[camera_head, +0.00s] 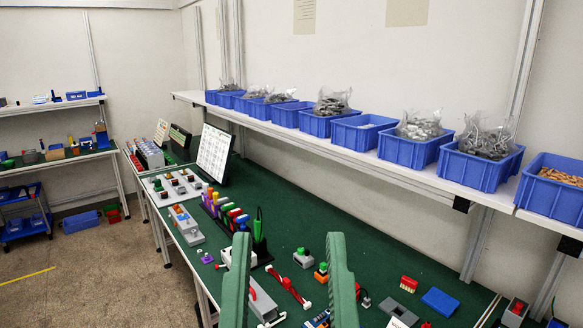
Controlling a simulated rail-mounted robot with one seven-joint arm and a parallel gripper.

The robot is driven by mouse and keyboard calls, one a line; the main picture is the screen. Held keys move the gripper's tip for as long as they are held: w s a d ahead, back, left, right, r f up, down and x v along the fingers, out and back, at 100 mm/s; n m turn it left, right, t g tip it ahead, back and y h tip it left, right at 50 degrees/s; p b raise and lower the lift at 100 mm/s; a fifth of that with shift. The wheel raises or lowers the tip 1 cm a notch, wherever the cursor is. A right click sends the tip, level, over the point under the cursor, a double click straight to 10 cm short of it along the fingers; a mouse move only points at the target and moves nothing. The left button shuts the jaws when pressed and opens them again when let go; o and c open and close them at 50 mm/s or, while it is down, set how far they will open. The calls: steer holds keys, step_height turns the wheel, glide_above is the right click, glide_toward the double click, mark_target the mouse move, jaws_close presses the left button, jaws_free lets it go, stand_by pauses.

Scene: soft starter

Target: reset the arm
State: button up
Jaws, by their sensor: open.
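My gripper (288,240) shows at the bottom centre of the head view as two tall green fingers. They are spread well apart, with nothing held between them. The fingers stand in front of the green workbench (370,245), hiding part of its front. The rest of my arm is out of view below. Small parts show between and around the fingers, including a grey and green piece (303,257) and a red clamp-like tool (287,287).
Blue bins (405,150) line the white shelf (275,128) above the bench. Left of my gripper are a coloured tool row (226,212), a green screwdriver-like tool (259,226) and a white board (214,152). A blue block (440,301) lies right.

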step_height(320, 180, up, 16)
steer(key=p, duration=1.1)
steer(key=shift+r+p, duration=0.15)
steer(key=shift+p, duration=0.25)
steer(key=shift+w+a, duration=0.1)
